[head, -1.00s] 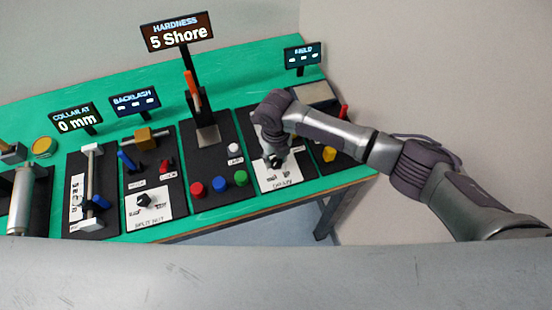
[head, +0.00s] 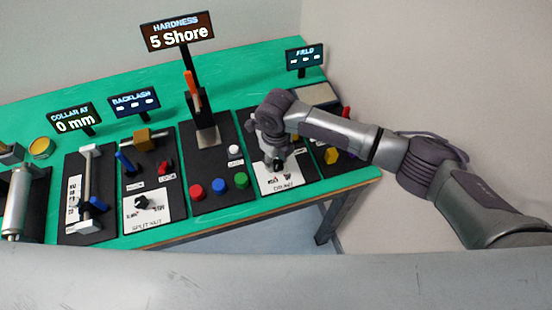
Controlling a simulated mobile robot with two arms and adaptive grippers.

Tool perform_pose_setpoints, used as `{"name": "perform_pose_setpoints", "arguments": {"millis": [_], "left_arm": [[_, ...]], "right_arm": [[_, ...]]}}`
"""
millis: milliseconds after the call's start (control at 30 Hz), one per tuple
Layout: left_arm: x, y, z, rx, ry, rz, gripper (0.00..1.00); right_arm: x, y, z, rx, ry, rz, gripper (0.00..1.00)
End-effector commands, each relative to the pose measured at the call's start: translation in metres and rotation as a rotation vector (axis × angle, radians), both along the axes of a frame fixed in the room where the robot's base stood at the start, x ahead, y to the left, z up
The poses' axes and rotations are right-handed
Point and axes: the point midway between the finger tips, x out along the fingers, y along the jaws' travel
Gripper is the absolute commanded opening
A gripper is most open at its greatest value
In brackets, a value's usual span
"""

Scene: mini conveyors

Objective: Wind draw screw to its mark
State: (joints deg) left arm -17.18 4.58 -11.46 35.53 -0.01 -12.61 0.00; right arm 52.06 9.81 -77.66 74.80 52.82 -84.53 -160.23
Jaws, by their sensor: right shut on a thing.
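The station with a white plate lettered at its front edge (head: 283,186), which seems to read DRAW, sits near the right end of the green bench. My right gripper (head: 277,168) points down over this plate and is shut on a small knob there. The knob is mostly hidden by the fingers, so its mark and pointer cannot be made out. My left gripper is not in view.
Left of it stand a HARDNESS sign (head: 178,33) reading 5 Shore, red (head: 196,191), blue (head: 218,186) and green (head: 241,180) buttons, and a split nut dial (head: 143,202). A COLLAR AT sign (head: 74,120) reads 0 mm. A yellow block (head: 331,155) sits close on the right.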

Motion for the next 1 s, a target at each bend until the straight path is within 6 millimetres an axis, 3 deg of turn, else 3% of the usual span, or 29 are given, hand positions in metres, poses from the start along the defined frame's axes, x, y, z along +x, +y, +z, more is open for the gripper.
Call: {"name": "perform_pose_setpoints", "arguments": {"millis": [67,100,233,533,667,1000], "left_arm": [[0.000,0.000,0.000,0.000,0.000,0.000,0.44],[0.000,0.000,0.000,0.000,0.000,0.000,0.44],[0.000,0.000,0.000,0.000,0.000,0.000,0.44],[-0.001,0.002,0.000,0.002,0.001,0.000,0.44],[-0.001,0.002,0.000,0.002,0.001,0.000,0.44],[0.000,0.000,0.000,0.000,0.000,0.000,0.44]], "right_arm": [[0.000,0.000,0.001,0.000,-0.001,0.003,0.02],[0.000,0.000,0.001,0.000,-0.001,0.003,0.39],[0.001,0.000,0.001,0.000,-0.001,0.002,0.60],[0.000,0.000,0.001,-0.001,-0.001,0.000,0.62],[0.001,0.000,0.010,0.001,-0.002,0.000,0.62],[0.001,0.000,0.078,0.001,-0.005,0.002,0.62]]}}
